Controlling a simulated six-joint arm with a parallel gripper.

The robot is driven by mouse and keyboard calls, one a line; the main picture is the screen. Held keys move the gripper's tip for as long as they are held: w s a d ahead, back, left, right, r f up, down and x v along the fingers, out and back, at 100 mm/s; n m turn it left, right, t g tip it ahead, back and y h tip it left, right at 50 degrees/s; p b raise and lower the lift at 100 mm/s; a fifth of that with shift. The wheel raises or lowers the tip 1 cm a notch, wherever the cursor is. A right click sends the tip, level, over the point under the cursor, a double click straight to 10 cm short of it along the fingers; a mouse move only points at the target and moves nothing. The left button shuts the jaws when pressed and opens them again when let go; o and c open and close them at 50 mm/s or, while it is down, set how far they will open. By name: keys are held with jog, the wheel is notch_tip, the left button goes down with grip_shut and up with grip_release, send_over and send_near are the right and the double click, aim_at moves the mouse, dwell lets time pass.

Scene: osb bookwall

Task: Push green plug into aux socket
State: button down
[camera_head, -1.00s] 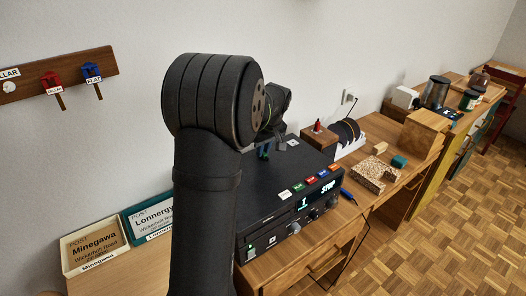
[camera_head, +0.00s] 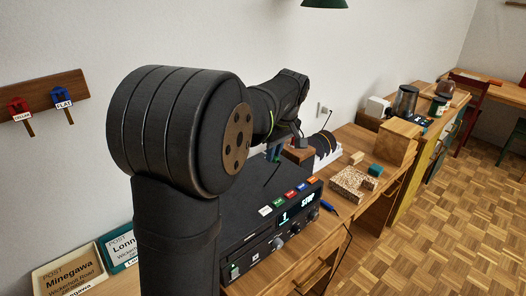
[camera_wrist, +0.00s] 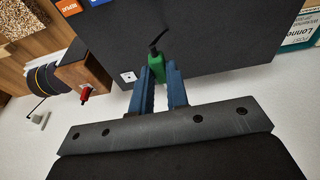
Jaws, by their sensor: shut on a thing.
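In the wrist view my gripper (camera_wrist: 158,88) has blue fingers shut on the green plug (camera_wrist: 156,68). A short black cable end sticks out of the plug. The black device (camera_wrist: 215,45) lies beyond the plug. The plug appears apart from this socket. In the head view my gripper (camera_head: 275,153) is over the back of the black device (camera_head: 238,203), partly hidden by my arm. The socket is not visible there.
A wooden block (camera_wrist: 83,68) with a red plug (camera_wrist: 85,94) stands beside the device, close to the socket. A blue plug-like piece (camera_head: 327,206) lies at the device's front right. A cork block (camera_head: 352,183) and wooden box (camera_head: 397,142) stand farther right.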

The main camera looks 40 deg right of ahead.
aim_at(265, 161)
jog(key=d+f+g, duration=0.1)
jog(key=s+d+f+n+g, duration=0.2)
jog(key=f, duration=0.1)
jog(key=shift+f, duration=0.1)
jog(key=d+n+g+h, duration=0.1)
jog(key=n+g, duration=0.1)
jog(key=d+n+g+h, duration=0.1)
jog(key=shift+d+f+n+g, duration=0.2)
jog(key=shift+f+n+g, duration=0.2)
jog(key=shift+w+d+n+g+h, duration=0.15)
jog(key=shift+d+n+g+h, duration=0.25)
jog(key=shift+h, duration=0.3)
jog(key=w+n+h, duration=0.1)
jog(key=n+h, duration=0.1)
jog(key=w+d+n+h, duration=0.1)
jog(key=w+n+h, duration=0.1)
jog(key=w+d+r+n+h, duration=0.1)
jog(key=w+n+h, duration=0.1)
jog(key=shift+h, duration=0.3)
jog(key=w+a+n+t+h, duration=0.1)
jog(key=w+n+t+h, duration=0.3)
jog(key=w, duration=0.4)
jog(key=shift+w+r+n+t+h, duration=0.3)
jog(key=shift+n+t+h, duration=0.1)
jog(key=shift+n+h, duration=0.15)
jog(key=shift+f, duration=0.1)
jog(key=shift+f, duration=2.85)
jog(key=shift+f, duration=0.65)
